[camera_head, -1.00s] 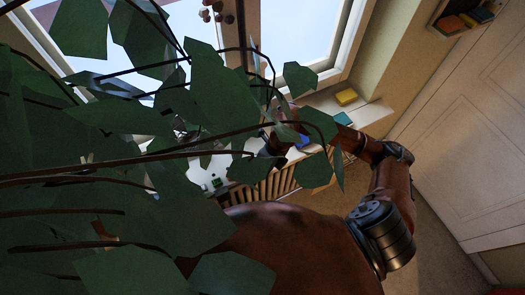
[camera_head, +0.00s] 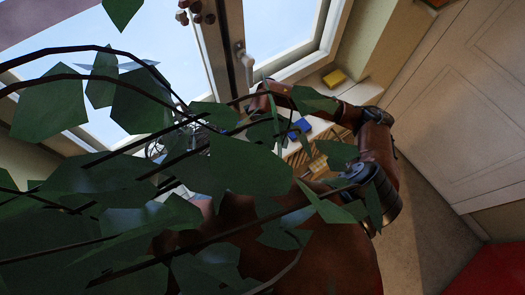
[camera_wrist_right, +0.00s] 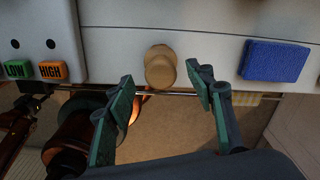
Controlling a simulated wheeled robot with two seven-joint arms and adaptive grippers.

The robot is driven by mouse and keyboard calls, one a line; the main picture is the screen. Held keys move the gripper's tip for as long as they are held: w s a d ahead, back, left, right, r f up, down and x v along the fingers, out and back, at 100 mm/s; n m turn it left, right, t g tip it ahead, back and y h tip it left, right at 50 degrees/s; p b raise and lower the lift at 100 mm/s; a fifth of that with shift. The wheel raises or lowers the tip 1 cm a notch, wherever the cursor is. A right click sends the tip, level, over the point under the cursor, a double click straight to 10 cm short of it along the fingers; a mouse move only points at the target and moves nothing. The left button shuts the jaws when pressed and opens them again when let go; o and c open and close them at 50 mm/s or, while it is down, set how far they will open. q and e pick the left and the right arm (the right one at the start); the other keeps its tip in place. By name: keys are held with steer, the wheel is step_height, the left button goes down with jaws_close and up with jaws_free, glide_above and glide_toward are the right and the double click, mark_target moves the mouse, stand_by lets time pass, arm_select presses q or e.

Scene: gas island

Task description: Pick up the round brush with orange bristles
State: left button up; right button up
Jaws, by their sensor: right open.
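In the right wrist view a round tan, knob-like object (camera_wrist_right: 160,67) stands on the white surface near its edge. It may be the round brush seen from above, but no orange bristles can be made out on it. My right gripper (camera_wrist_right: 162,90) is open and empty, its green-padded fingers spread on either side of and just below this object in the picture. In the head view my right arm reaches in from the right, and its gripper is hidden by leaves. My left gripper is not in view.
A blue sponge (camera_wrist_right: 275,61) lies right of the tan object, and a box with LOW and HIGH labels (camera_wrist_right: 52,71) is at the left. In the head view plant leaves (camera_head: 240,160) block much of the scene. A yellow block (camera_head: 334,78) lies by the window.

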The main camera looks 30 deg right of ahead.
mark_target(263, 148)
step_height(263, 148, down, 3)
steer(key=shift+f, duration=0.1)
steer(key=c, duration=0.8)
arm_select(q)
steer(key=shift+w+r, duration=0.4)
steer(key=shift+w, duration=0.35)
arm_select(e)
steer(key=c, duration=0.5)
